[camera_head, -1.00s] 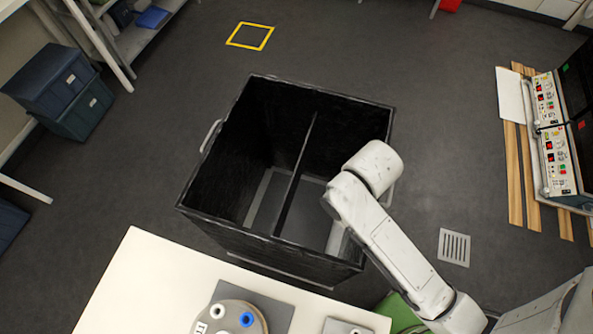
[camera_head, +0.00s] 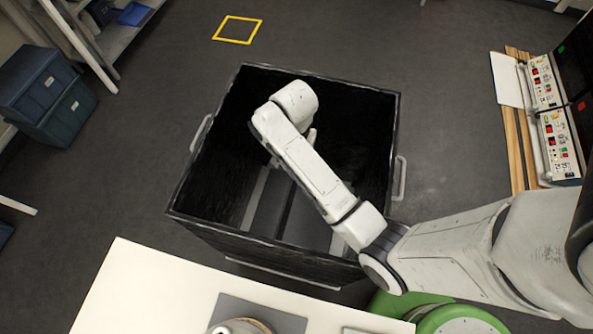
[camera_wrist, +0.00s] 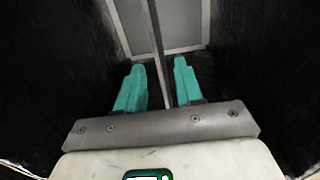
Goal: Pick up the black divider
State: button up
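The black divider (camera_head: 288,208) is a thin upright panel across the inside of the open black box (camera_head: 190,220). In the head view my arm covers its far part. In the wrist view the divider (camera_wrist: 156,35) runs as a narrow strip down the middle. My gripper (camera_wrist: 159,65) has two teal fingers spread apart, one on each side of the divider. I see a gap between each finger and the strip. The fingers are hidden behind my arm in the head view.
The box's dark walls stand on both sides of my gripper, and its floor has pale grey panels. A white table (camera_head: 150,290) is in front of the box. Control panels (camera_head: 556,130) stand at the right. Blue bins (camera_head: 45,95) are at the left.

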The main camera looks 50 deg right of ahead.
jog(key=shift+s+d+f, duration=0.1)
jog(key=shift+d+f, duration=0.05)
jog(key=shift+f, duration=1.35)
jog(key=shift+d+f, duration=0.1)
jog(key=shift+f, duration=1.35)
jog(key=shift+c, duration=0.3)
grip_shut()
